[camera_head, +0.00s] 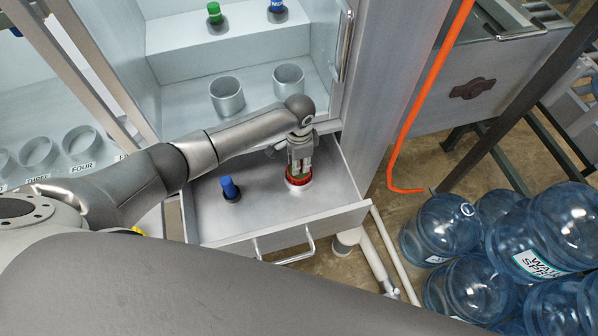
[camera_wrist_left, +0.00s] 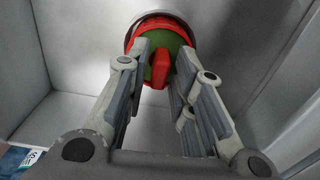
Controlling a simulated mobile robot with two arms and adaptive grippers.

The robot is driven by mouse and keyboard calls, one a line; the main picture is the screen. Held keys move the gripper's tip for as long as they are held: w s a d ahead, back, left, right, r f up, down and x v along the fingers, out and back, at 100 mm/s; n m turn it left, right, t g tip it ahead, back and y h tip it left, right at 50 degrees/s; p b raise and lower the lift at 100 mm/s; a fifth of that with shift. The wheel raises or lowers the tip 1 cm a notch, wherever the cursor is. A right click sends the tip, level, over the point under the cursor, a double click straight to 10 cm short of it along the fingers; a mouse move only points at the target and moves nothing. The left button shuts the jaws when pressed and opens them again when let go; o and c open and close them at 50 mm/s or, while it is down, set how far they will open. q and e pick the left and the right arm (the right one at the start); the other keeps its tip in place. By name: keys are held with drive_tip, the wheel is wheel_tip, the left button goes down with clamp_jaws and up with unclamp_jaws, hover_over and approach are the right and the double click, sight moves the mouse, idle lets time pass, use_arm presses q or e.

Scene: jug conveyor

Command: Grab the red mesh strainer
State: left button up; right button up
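The red strainer (camera_head: 299,181) sits in the open drawer, toward its right side. In the left wrist view it shows as a red rim (camera_wrist_left: 163,22) around a green middle with a red upright grip (camera_wrist_left: 160,69). I cannot make out any mesh. My left gripper (camera_head: 299,169) points down over it, and its fingers partly hide it. In the left wrist view the fingers (camera_wrist_left: 158,92) are spread on both sides of the red grip, with gaps between. My right gripper is in neither view.
A blue-topped piece (camera_head: 230,189) stands in the same drawer (camera_head: 220,225), left of the gripper. Drawer walls are close by. Two grey cups (camera_head: 227,96) stand on the shelf behind. An orange pole (camera_head: 428,90) and large blue jugs (camera_head: 480,285) are at right.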

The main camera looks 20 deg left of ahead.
use_arm(q)
clamp_jaws()
drive_tip(key=shift+r, duration=0.15)
